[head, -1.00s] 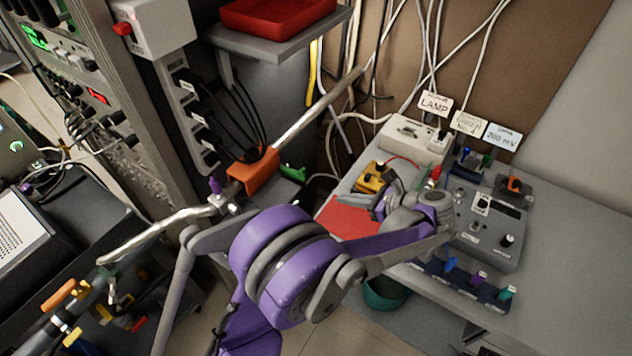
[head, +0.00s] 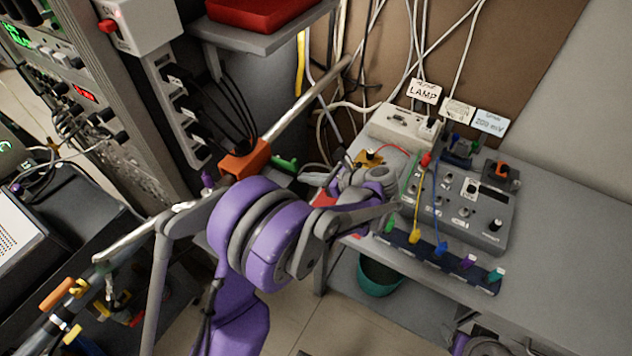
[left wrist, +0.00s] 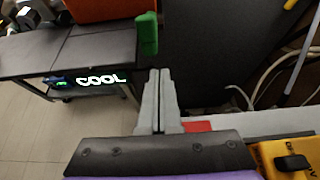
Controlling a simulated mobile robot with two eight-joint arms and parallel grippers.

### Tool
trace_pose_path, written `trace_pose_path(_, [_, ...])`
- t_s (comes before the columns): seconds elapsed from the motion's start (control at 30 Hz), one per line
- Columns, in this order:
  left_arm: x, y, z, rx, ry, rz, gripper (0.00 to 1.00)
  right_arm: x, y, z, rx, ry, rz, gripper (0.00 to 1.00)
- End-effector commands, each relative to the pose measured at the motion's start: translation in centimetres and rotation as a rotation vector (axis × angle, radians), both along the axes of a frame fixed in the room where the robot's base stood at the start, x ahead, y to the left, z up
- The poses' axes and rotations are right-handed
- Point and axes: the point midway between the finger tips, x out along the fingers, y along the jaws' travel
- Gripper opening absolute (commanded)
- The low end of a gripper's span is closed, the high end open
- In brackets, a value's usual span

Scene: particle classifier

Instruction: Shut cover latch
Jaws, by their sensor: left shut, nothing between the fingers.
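My left gripper (left wrist: 159,85) is shut and empty in the left wrist view, its two grey fingers side by side. In the head view its wrist (head: 362,182) is over the left end of the bench. A green handle-like piece (left wrist: 148,34) is just beyond the fingertips, apart from them as far as I can tell. In the head view the green piece (head: 286,163) sits right of an orange block (head: 243,160) on a metal tube. I cannot tell for sure which part is the cover latch. My right gripper is not in view.
A grey bench holds a control box (head: 468,208), a yellow box (left wrist: 287,160) and coloured leads. A shelf with a red tray (head: 262,12) overhangs the tube. Cables hang behind. A teal bin (head: 378,277) stands under the bench.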

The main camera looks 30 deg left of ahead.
Motion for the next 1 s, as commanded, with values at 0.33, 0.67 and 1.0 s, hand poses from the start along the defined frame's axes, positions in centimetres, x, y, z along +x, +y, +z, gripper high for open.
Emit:
trace_pose_path(0.33, [0.0, 0.2, 1.3, 0.0, 0.0, 0.0, 0.0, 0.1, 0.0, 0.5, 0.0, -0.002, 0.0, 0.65])
trace_pose_path(0.67, [0.0, 0.2, 1.5, -0.013, 0.001, 0.0, 0.0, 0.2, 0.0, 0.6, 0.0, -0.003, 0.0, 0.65])
trace_pose_path(1.0, [0.0, 0.2, 2.1, -0.074, 0.006, 0.001, 0.0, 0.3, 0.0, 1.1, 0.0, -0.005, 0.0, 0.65])
